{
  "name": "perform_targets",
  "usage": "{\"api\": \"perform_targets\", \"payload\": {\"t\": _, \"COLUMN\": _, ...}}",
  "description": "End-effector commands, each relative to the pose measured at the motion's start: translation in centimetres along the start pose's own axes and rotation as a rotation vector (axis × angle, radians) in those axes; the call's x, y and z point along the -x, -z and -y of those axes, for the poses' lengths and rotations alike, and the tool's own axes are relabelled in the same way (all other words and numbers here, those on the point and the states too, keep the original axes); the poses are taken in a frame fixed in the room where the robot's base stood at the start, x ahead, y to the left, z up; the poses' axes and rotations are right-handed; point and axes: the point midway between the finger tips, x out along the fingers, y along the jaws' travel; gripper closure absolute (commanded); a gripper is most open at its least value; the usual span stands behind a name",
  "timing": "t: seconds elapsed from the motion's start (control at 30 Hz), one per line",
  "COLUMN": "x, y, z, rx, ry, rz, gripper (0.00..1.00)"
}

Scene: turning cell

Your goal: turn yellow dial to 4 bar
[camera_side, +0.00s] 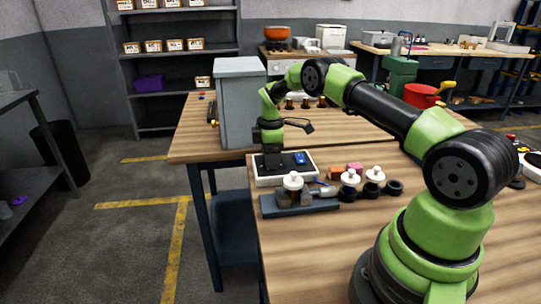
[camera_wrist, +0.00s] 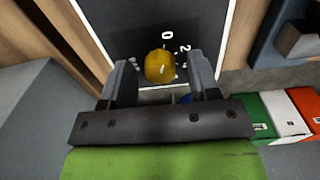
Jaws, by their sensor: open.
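The yellow dial (camera_wrist: 159,66) sits on a black panel (camera_wrist: 115,28) with a white border. White figures stand around the dial; 0 and 2 are readable beyond it, and another at its left is not clear. A small pale mark shows on the dial, but its exact direction is hard to tell. My gripper (camera_wrist: 161,76) is open, with one finger on each side of the dial and a gap visible at both sides. In the side view my gripper (camera_side: 270,147) points down over the panel (camera_side: 310,172), and the dial is hidden there.
A grey cabinet (camera_side: 241,100) stands close behind my gripper. Green, white and red boxes (camera_wrist: 282,115) lie right in the wrist view.

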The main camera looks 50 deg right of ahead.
Motion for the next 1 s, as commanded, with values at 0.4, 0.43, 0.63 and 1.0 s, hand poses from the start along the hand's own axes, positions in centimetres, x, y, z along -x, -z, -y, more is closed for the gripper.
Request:
{"api": "perform_targets", "payload": {"t": 0.4, "x": 0.01, "y": 0.01, "z": 0.01, "rx": -0.001, "ry": 0.000, "rz": 0.000, "gripper": 0.93}}
{"api": "perform_targets", "payload": {"t": 0.43, "x": 0.01, "y": 0.01, "z": 0.01, "rx": -0.001, "ry": 0.000, "rz": 0.000, "gripper": 0.94}}
{"api": "perform_targets", "payload": {"t": 0.63, "x": 0.02, "y": 0.01, "z": 0.01, "rx": -0.011, "ry": 0.001, "rz": 0.000, "gripper": 0.94}}
{"api": "perform_targets", "payload": {"t": 1.0, "x": 0.02, "y": 0.03, "z": 0.01, "rx": -0.184, "ry": 0.003, "rz": -0.001, "gripper": 0.94}}
